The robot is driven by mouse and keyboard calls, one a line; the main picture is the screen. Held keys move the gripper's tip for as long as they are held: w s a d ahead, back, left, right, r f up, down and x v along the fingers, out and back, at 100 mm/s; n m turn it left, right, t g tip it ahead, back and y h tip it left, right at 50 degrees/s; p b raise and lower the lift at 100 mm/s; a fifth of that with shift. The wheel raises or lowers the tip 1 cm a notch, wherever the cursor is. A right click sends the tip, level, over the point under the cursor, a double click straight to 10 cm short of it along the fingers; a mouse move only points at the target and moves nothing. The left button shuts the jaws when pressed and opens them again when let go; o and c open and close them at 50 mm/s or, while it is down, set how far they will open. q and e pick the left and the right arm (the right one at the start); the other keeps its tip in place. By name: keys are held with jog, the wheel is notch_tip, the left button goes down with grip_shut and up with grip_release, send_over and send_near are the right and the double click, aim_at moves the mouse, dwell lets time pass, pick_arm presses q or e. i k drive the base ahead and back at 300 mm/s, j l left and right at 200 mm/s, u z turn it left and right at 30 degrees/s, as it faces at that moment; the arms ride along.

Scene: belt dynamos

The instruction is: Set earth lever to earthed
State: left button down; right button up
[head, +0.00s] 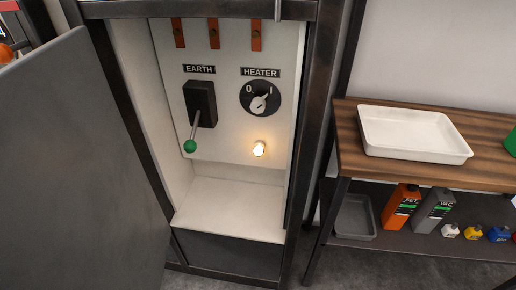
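The earth lever (194,132) is on the back panel inside an open cabinet, under a label reading EARTH (199,69). It has a black housing (202,103) and a metal rod with a green ball knob (190,146) at its end. The rod points down, slightly to the left and outward. No marks for its positions can be read. Neither of my grippers shows in the head view.
The grey cabinet door (75,170) stands open at the left. A heater dial (260,100) and a lit lamp (259,149) are right of the lever. A wooden shelf (350,135) with a white tray (412,156) stands at the right. The cabinet's ledge (232,205) is clear.

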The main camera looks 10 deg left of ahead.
aim_at(189, 146)
jog(key=l+u, duration=0.3)
jog(key=l, duration=1.1)
